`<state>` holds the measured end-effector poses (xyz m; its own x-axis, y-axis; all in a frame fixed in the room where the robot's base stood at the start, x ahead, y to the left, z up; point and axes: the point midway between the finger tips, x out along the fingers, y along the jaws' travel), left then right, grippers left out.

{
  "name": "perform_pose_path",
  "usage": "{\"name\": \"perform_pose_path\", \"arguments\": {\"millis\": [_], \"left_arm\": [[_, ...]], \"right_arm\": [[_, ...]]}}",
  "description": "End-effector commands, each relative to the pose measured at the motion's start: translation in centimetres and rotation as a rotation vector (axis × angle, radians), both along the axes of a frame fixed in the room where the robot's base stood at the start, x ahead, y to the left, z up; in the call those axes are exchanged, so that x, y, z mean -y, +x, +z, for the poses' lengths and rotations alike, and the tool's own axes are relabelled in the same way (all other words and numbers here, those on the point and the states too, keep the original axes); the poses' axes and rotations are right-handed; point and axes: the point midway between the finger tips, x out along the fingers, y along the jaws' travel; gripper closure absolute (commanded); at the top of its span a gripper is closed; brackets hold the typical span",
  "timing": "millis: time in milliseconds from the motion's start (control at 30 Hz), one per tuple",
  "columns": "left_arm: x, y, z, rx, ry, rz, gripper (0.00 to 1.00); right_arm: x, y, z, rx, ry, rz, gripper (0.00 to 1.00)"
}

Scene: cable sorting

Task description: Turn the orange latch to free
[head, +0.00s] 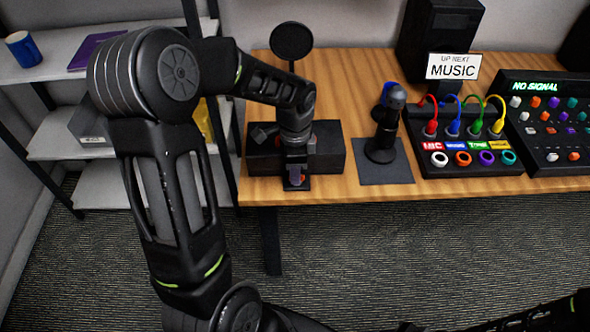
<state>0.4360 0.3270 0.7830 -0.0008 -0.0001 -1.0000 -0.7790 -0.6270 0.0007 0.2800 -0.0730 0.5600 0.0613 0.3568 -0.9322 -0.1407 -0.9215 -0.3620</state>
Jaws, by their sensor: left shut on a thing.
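A dark box (330,155) sits at the front left of the wooden table. My left gripper (295,180) points down at the front of this box and is shut on the orange latch (302,178). Only a small bit of orange shows at the fingertips; the gripper hides the rest, so I cannot tell which way the latch is turned. A little more orange-red shows beside the wrist on the box top. Part of my right arm lies along the bottom right edge, and its gripper is not seen.
A black microphone stand (383,135) on a dark mat is right of the box. A panel with colored cables (460,160), a "NO SIGNAL" console (545,85) and a "MUSIC" sign (453,67) stand further right. A shelf (80,133) is at left.

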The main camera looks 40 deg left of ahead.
Motion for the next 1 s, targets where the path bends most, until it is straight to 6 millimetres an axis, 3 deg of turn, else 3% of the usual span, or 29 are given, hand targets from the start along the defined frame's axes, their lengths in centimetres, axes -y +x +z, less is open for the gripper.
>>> {"name": "perform_pose_path", "arguments": {"millis": [567,600,800,1000], "left_arm": [[-0.03,0.09,0.05,0.002,0.000,-0.045,1.00],[-0.03,0.09,0.05,0.002,0.000,-0.045,0.86],[-0.03,0.07,0.03,0.002,0.000,-0.044,0.70],[-0.07,0.11,0.03,0.003,0.001,-0.043,0.67]], "right_arm": [[0.00,0.00,0.14,0.000,0.000,0.000,0.64],[0.00,0.00,0.14,0.000,0.000,0.000,0.64],[0.00,0.00,0.14,0.000,0.000,0.000,0.64],[0.00,0.00,0.13,0.000,0.000,0.000,0.64]]}}
